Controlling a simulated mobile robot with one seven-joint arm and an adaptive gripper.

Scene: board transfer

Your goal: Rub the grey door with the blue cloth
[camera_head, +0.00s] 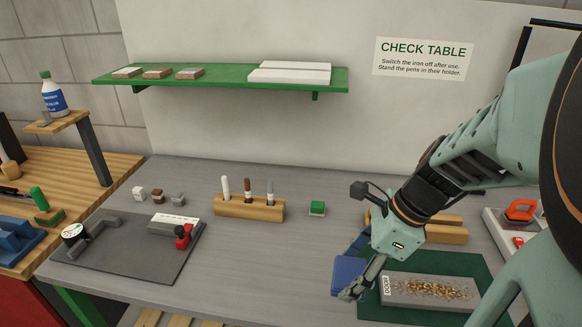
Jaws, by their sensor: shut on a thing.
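The grey door (400,295) is a flat grey panel labelled "DOOR", lying on a dark green mat (368,306) at the lower right. Brown-gold specks cover much of its middle. My gripper (350,290) points down at the door's left end and is shut on the blue cloth (346,271). The cloth shows as a blue block just left of the door. I cannot tell whether the cloth touches the mat or the door. My arm comes in from the right and hides part of the table behind it.
A dark board (125,250) with a clamp-like fixture lies at left. An orange iron (520,211) is at far right. A green shelf (222,85) hangs above. Table left of the mat is clear.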

